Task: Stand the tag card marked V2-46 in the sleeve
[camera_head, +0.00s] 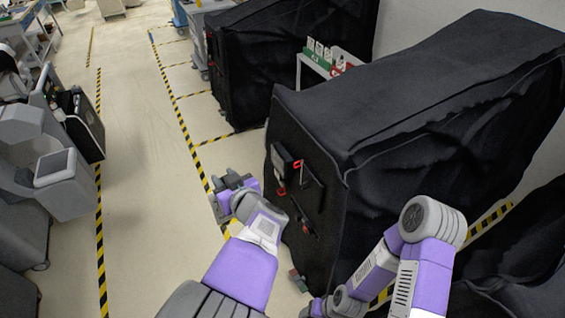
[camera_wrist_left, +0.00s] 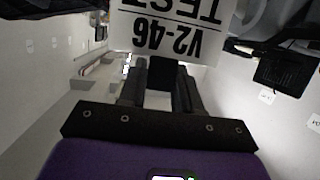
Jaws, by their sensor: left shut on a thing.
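The white tag card (camera_wrist_left: 165,42) marked V2-46 shows upside down in the left wrist view, with more large letters cut by the top edge. My left gripper (camera_wrist_left: 160,90) is shut on this card. In the head view my left gripper (camera_head: 230,183) is held out left of the black covered cart's front; I cannot make out the card there. The sleeve is not clearly told; a small dark holder (camera_head: 281,160) and red-edged fittings (camera_head: 298,164) are on the cart front. My right gripper (camera_head: 318,307) is low at the bottom edge, mostly hidden, its jaws unclear.
A black covered cart (camera_head: 420,85) fills the right, with another covered cart (camera_head: 290,40) behind it. Between them a white stand (camera_head: 303,62) carries green and red holders with cards. The floor aisle (camera_head: 140,110) with striped tape is clear on the left.

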